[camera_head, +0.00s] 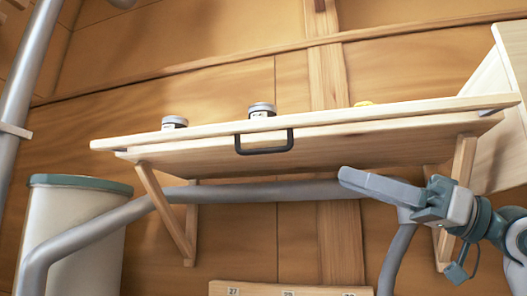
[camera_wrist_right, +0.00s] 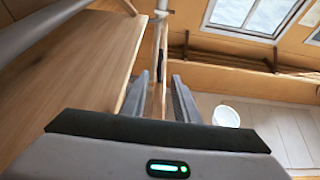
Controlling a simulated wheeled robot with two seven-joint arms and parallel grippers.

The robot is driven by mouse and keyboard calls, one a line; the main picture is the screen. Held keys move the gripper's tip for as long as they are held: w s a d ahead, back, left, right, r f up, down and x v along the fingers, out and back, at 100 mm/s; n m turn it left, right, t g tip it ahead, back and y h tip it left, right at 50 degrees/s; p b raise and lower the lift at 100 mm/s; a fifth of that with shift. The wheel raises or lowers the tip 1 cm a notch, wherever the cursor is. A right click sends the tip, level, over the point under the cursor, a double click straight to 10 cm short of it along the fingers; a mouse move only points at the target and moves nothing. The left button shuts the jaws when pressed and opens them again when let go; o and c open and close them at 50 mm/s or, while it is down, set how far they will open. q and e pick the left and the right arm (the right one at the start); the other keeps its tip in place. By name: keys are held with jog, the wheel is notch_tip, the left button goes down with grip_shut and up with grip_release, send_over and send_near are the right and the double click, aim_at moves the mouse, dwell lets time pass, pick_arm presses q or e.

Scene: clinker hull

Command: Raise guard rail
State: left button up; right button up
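The guard rail (camera_head: 200,131) appears to be the long pale wooden strip along the shelf's front edge, lying low against it. A black handle (camera_head: 264,150) hangs from its middle. The wooden shelf (camera_head: 330,145) rests on angled brackets. My right gripper (camera_head: 376,196) is below and right of the handle, apart from it. In the right wrist view its two fingers (camera_wrist_right: 160,100) are spread and empty, with the shelf's underside to the left. A small dark part, probably the handle (camera_wrist_right: 160,66), shows beyond the fingertips. My left gripper is out of view.
Jars (camera_head: 262,109) stand on the shelf behind the strip. A bent grey tube (camera_head: 255,191) crosses below the shelf. A pale canister with a green lid (camera_head: 80,181) stands left. A numbered wooden board (camera_head: 260,291) is at the bottom.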

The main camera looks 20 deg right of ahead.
jog(key=p, duration=0.4)
send_near(264, 151)
jog(key=p+x, duration=0.1)
jog(key=x, duration=0.3)
jog(key=p+x, duration=0.2)
jog(key=x, duration=0.3)
jog(key=shift+w+d+r, duration=0.1)
jog(key=shift+w+d, duration=0.1)
jog(key=shift+w+a+r+p, duration=0.15)
jog(key=shift+w+a+p, duration=0.25)
jog(key=shift+a, duration=0.15)
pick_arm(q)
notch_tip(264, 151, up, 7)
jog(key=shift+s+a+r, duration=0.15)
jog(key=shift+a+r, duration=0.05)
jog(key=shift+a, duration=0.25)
pick_arm(e)
grip_shut()
